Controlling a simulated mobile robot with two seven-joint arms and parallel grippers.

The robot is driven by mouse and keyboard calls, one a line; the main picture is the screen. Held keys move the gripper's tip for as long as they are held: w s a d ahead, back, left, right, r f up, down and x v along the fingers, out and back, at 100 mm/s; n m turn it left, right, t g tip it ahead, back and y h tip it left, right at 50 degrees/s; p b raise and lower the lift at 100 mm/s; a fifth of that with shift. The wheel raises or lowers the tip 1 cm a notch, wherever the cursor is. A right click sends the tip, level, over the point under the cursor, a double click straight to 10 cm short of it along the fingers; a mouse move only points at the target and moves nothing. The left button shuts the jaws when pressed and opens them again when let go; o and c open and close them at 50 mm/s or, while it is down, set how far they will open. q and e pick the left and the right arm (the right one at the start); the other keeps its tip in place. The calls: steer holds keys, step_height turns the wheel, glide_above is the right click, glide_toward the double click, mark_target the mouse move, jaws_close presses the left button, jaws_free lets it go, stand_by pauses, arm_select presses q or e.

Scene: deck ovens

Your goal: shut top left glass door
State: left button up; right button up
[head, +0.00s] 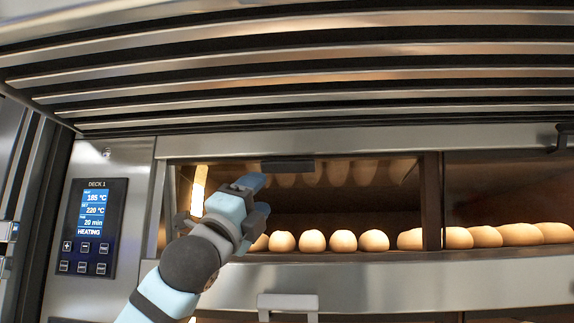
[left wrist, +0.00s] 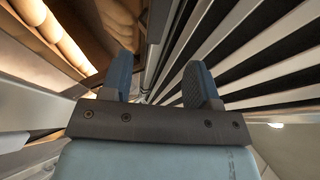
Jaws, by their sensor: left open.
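The top left glass door (head: 345,180) belongs to the oven bay beside the DECK 1 panel. Its glass appears tilted back into the bay and mirrors the buns; how far it stands open is hard to tell. A dark handle (head: 287,166) sits at the top of this opening. My left gripper (head: 258,190) is at the left part of the opening, below and left of the handle, with nothing seen between its fingers. In the left wrist view, its two blue fingers (left wrist: 160,82) are spread apart. My right gripper is out of view.
A row of buns (head: 343,241) lies in the bay, close to my left gripper. A control panel (head: 90,228) is on the left. A slatted metal hood (head: 300,75) overhangs the front. A lower handle (head: 287,301) sticks out below.

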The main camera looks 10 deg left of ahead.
mark_target(286, 167)
arm_select(q)
steer(key=p+x, duration=0.3)
steer(key=x, duration=0.7)
steer(key=shift+w+d+r, duration=0.15)
steer(key=shift+w+d, duration=0.1)
steer(key=shift+w+d+r, duration=0.1)
steer(key=shift+w+r, duration=0.1)
steer(key=shift+r, duration=0.05)
steer(key=shift+w+d+r+p, duration=0.15)
steer(key=shift+w+d+p, duration=0.2)
steer(key=shift+w, duration=0.1)
steer(key=shift+a, duration=0.1)
steer(key=shift+s, duration=0.1)
steer(key=c, duration=0.3)
jaws_close()
